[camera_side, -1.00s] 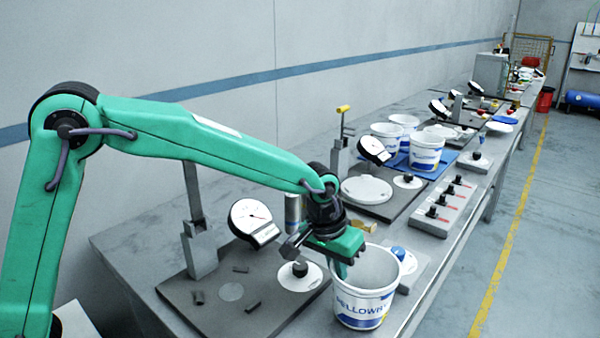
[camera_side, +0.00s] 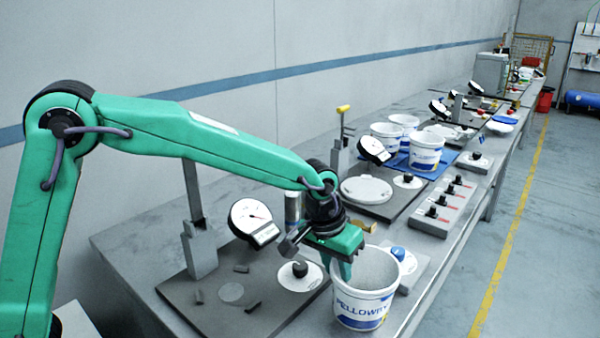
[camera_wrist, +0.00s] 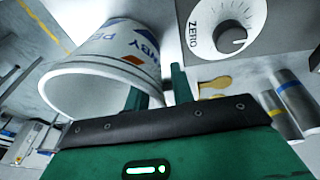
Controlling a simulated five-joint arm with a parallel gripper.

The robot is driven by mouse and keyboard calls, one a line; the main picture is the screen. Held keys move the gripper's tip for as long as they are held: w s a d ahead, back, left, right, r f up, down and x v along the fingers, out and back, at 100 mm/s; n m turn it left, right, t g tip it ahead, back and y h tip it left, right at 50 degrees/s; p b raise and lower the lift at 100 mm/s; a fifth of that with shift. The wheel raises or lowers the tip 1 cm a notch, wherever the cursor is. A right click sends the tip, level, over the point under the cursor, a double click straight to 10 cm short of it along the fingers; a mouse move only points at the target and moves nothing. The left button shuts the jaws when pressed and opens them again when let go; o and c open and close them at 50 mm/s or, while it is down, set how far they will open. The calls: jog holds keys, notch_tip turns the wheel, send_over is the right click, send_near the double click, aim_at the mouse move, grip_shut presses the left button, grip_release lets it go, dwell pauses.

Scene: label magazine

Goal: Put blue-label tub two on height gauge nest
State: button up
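A white tub (camera_side: 362,308) with a blue label stands upright at the bench's front edge in the side view; it fills the upper left of the wrist view (camera_wrist: 98,88). The height gauge nest (camera_side: 231,293), a round spot among small dark blocks on a dark plate, is left of the tub and empty. A dial gauge (camera_side: 254,222) stands behind it.
A white ZERO dial with a black knob (camera_side: 299,274) lies between nest and tub. A metal cylinder (camera_side: 294,208) stands behind my gripper. A blue-knobbed pad (camera_side: 403,262) is close behind the tub. Several more tubs (camera_side: 426,154) stand farther along the bench.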

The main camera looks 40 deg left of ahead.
jog(key=v, duration=0.6)
jog(key=shift+s+r, duration=0.25)
jog(key=shift+r, duration=0.1)
jog(key=shift+a, duration=0.1)
jog(key=s+a+r+t, duration=0.2)
jog(key=s+a+r, duration=0.3)
jog(key=s+a, duration=0.65)
jog(key=s+a+f+t+y, duration=0.1)
jog(key=s+a+f, duration=0.1)
jog(key=s+a, duration=0.6)
jog(key=shift+s, duration=1.2)
jog(key=shift+o, duration=0.5)
jog(key=shift+s+a+f, duration=0.2)
jog(key=shift+s, duration=0.05)
jog(key=shift+w, duration=0.1)
